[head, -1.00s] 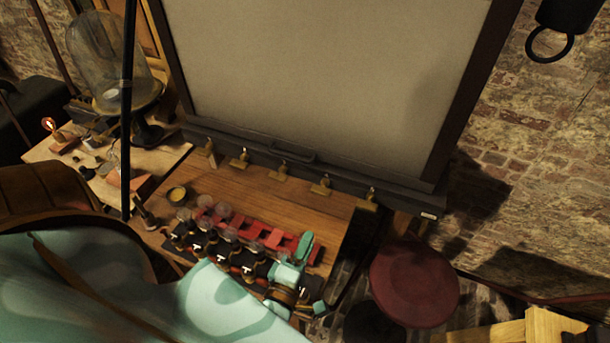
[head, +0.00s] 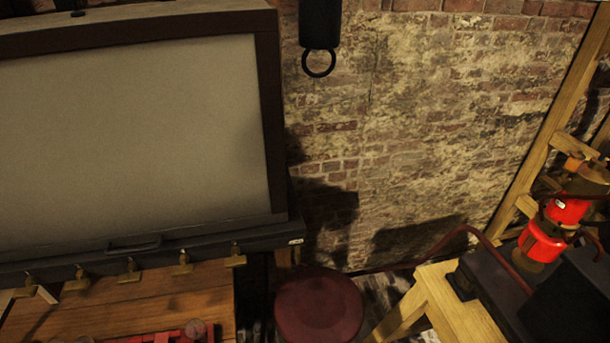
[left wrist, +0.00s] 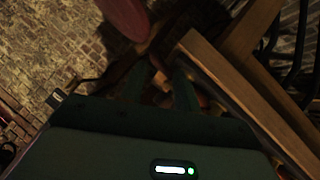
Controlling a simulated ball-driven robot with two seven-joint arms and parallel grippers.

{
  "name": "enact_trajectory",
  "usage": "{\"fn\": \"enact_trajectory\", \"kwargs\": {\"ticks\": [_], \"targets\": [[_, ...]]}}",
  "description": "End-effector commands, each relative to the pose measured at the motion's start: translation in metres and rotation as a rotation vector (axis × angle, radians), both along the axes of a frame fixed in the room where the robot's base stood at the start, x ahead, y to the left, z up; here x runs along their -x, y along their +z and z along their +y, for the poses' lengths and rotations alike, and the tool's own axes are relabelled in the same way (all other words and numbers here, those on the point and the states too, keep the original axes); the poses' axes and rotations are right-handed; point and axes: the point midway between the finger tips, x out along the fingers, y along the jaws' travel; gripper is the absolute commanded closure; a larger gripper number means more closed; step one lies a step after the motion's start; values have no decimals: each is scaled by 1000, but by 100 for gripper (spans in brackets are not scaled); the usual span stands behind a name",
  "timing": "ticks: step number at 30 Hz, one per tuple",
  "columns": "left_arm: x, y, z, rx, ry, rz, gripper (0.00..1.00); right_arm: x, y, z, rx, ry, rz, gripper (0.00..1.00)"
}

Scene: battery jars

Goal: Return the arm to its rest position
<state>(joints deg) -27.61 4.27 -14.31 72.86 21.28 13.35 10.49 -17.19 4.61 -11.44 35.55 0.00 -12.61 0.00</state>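My left gripper (left wrist: 161,78) shows in the left wrist view with two dark green fingers pointing up the picture. The fingers stand apart and nothing is visibly held between them, though the view is dim. Beyond them are brick floor and wooden beams. Neither of my arms shows in the head view, and my right gripper is out of sight.
A wooden table (head: 125,299) carries a red rack (head: 150,339) and a glass jar (head: 195,328), cut off below. A large framed board (head: 130,140) stands behind. A round red stool (head: 320,308) and a wooden bench (head: 440,300) stand to the right.

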Motion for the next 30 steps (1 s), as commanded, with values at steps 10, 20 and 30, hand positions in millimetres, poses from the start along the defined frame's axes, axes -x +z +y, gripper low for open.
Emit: {"fn": "enact_trajectory", "kwargs": {"ticks": [10, 20, 30], "targets": [[190, -260, 59, -526, -644, 642, 68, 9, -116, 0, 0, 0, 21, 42], [211, -329, 82, -579, -719, 754, 68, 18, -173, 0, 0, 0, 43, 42], [210, -329, 82, -579, -719, 754, 68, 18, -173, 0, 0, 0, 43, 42]]}}
